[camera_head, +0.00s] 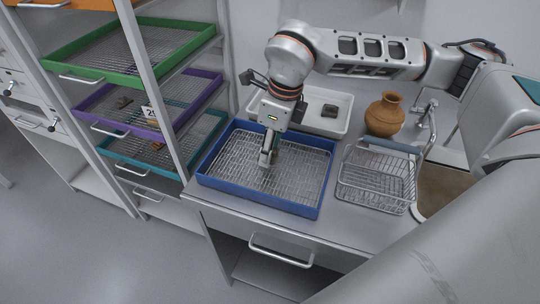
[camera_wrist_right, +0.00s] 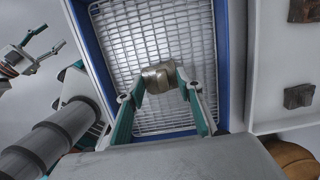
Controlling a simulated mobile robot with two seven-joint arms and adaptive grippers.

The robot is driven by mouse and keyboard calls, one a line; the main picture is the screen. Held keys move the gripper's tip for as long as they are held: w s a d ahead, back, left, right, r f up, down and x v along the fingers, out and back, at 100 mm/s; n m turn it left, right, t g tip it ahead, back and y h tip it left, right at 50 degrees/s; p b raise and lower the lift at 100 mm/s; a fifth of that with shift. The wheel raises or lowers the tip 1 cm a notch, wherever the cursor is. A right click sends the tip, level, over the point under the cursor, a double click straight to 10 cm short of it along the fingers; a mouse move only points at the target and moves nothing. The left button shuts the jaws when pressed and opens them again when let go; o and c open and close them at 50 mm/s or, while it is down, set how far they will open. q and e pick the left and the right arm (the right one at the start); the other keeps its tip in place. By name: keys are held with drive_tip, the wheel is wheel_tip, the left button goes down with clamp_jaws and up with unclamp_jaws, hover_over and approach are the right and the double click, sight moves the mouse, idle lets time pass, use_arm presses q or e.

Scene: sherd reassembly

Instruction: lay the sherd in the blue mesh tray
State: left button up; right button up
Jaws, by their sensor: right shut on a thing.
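The blue mesh tray (camera_head: 318,195) sits on the counter, and its blue wall also shows in the right wrist view (camera_wrist_right: 88,40). My right gripper (camera_head: 267,161) reaches down over the tray's mesh, a little above its middle in the head view. In the right wrist view my right gripper (camera_wrist_right: 161,80) is shut on a brown-grey sherd (camera_wrist_right: 158,76), held between the fingertips over the mesh. I cannot tell whether the sherd touches the mesh. My left gripper (camera_wrist_right: 40,50) shows at the left of the right wrist view, fingers apart and empty, away from the tray.
A white tray (camera_head: 346,118) with dark sherds (camera_head: 330,110) stands behind the blue tray. A clay jar (camera_head: 385,115) and a wire basket (camera_head: 376,182) are to its right. A rack with green (camera_head: 118,79), purple (camera_head: 150,130) and teal (camera_head: 170,175) trays stands left.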

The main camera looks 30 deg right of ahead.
drive_tip(key=shift+f, duration=1.45)
drive_tip(key=shift+f, duration=0.2)
drive_tip(key=o, duration=1.1)
drive_tip(key=shift+r, duration=0.15)
drive_tip(key=r, duration=0.4)
drive_tip(key=s+d+r, duration=0.1)
drive_tip(key=r, duration=0.7)
drive_tip(key=shift+s+d+p, duration=0.2)
drive_tip(key=shift+d+p, duration=0.05)
drive_tip(key=shift+p, duration=0.1)
